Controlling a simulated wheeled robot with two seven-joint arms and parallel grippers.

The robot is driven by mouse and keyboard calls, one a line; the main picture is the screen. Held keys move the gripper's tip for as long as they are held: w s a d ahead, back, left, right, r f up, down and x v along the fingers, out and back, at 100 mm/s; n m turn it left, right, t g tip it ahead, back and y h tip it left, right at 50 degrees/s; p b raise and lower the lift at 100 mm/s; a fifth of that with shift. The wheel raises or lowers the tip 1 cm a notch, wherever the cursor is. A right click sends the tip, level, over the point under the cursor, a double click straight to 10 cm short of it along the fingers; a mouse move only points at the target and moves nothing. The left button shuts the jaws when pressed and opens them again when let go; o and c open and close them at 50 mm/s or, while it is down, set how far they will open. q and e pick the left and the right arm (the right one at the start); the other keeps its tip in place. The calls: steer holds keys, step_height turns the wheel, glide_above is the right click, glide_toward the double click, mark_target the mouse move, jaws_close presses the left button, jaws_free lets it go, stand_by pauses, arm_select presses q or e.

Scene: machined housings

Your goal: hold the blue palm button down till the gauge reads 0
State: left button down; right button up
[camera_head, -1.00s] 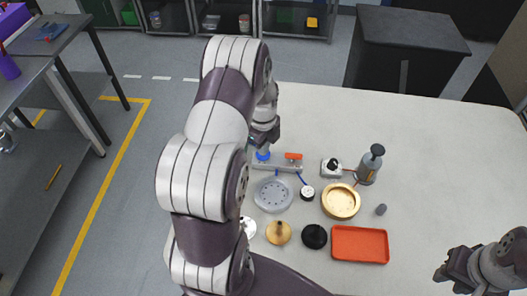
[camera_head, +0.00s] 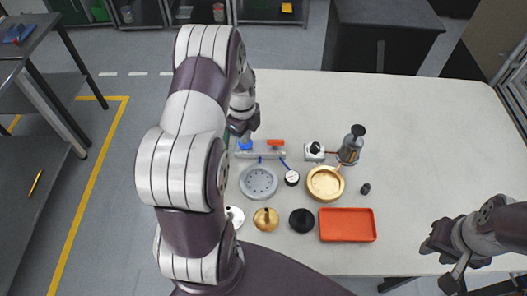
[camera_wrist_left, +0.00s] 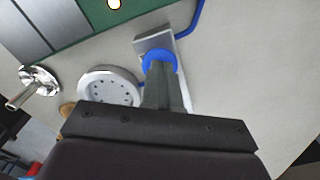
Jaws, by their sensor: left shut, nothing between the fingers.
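My left gripper (camera_head: 243,134) is shut and empty, pointing down at the button. In the left wrist view its fingertips (camera_wrist_left: 160,66) overlap the blue button (camera_wrist_left: 153,53); they look in contact, but how far it is pressed cannot be told. The small round gauge (camera_head: 292,178) has a white face and dark rim; its reading is too small to make out. My right gripper (camera_head: 439,262) is off at the lower right, its fingers apart and empty.
Blue tubing lies by the block. The table's right side (camera_head: 440,150) is clear.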

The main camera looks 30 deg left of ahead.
arm_select(q)
step_height(320, 180, up, 6)
steer(key=p, duration=0.4)
steer(key=shift+f+p, duration=0.25)
steer(key=shift+p, duration=0.05)
steer(key=shift+f, duration=0.1)
stand_by(0.6)
